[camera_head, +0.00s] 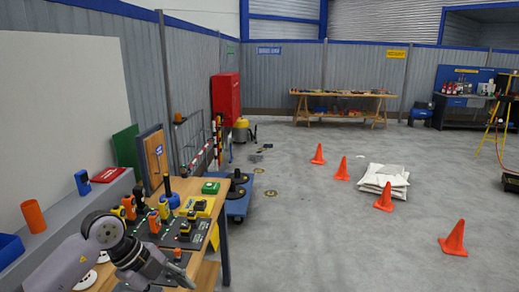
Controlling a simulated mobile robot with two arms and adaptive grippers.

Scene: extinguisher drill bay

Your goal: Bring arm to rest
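My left arm (66,264) comes in from the lower left and bends at a grey joint over the near end of the wooden workbench (206,272). Its dark end, with the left gripper (178,274), points right and down, low over or beside a dark board (160,236) holding several orange and yellow tools. The fingers are too small and dark to tell open from shut, or whether they touch anything. My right arm and gripper are not in view.
A grey ledge (75,207) with an orange cylinder (34,216) borders the bench on the left. A blue cart (238,205) stands beyond. Several orange cones and white sacks (384,178) stand on open floor at right.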

